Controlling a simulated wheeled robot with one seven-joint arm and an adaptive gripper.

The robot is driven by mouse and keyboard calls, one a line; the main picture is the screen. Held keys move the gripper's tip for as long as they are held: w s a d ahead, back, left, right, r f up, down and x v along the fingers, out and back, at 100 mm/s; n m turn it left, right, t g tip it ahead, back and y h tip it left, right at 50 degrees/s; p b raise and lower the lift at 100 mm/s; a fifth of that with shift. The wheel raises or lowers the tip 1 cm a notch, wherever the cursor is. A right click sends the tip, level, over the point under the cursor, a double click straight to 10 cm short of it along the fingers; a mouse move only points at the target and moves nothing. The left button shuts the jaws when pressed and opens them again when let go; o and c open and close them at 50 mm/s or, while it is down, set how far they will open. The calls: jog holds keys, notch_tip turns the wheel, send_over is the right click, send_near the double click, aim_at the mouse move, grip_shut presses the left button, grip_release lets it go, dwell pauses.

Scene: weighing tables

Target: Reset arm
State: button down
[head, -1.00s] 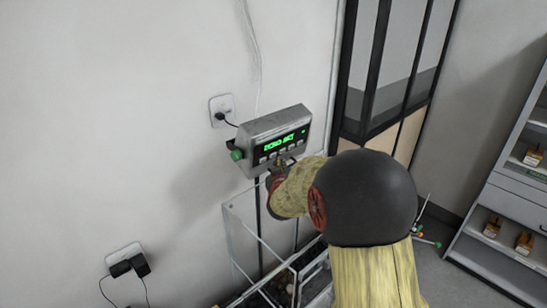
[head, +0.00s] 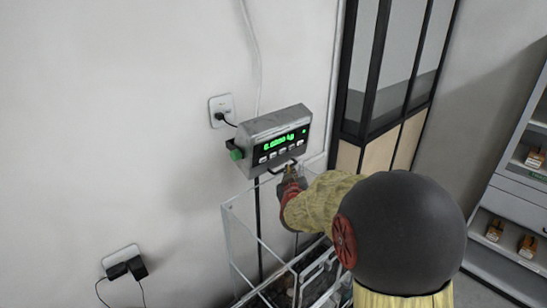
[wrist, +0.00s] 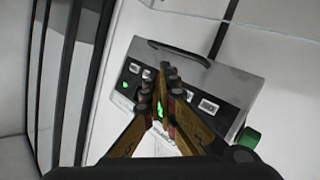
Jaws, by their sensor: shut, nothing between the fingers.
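My gripper (head: 289,172) is just below and in front of the weighing indicator (head: 264,146), a grey box on the wall with a lit green display. The display appears to show a zero weight in kg. In the wrist view my gripper (wrist: 163,72) has its fingertips together, with nothing held, and they overlap the front of the indicator (wrist: 226,82). The fingers hide part of its display and buttons. I cannot tell whether the fingertips touch it. My arm reaches in from the lower right.
A clear-walled scale enclosure (head: 236,250) stands below the indicator. A wall socket (head: 221,108) with a cable is left of it, and another socket (head: 122,262) is lower left. A black-framed glazed partition (head: 372,60) is behind. Shelves (head: 510,225) stand at the right.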

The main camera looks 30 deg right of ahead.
dwell(0.5)
jog(key=s+a+f+n+g+y+b, duration=0.1)
jog(key=s+a+f+y+b, duration=0.2)
jog(key=a, duration=0.4)
jog(key=s+a+f+y+b, duration=0.1)
jog(key=s+a+f+b, duration=0.2)
jog(key=a, duration=0.4)
jog(key=s+a+f+n+g+y+b, duration=0.1)
jog(key=s+a+f+y+b, duration=0.15)
jog(key=a+b, duration=0.35)
jog(key=s+a+f+g+y+b, duration=0.1)
jog(key=s+a+f+b, duration=0.3)
jog(key=s, duration=0.8)
jog(key=s+a+f+g+y+b, duration=0.1)
jog(key=s+a+f+g+b, duration=0.3)
jog(key=s, duration=0.7)
notch_tip(320, 180, down, 3)
jog(key=a, duration=0.2)
jog(key=shift+s+a+f+b, duration=0.2)
jog(key=shift+s+a+b, duration=0.1)
jog(key=shift+s, duration=0.05)
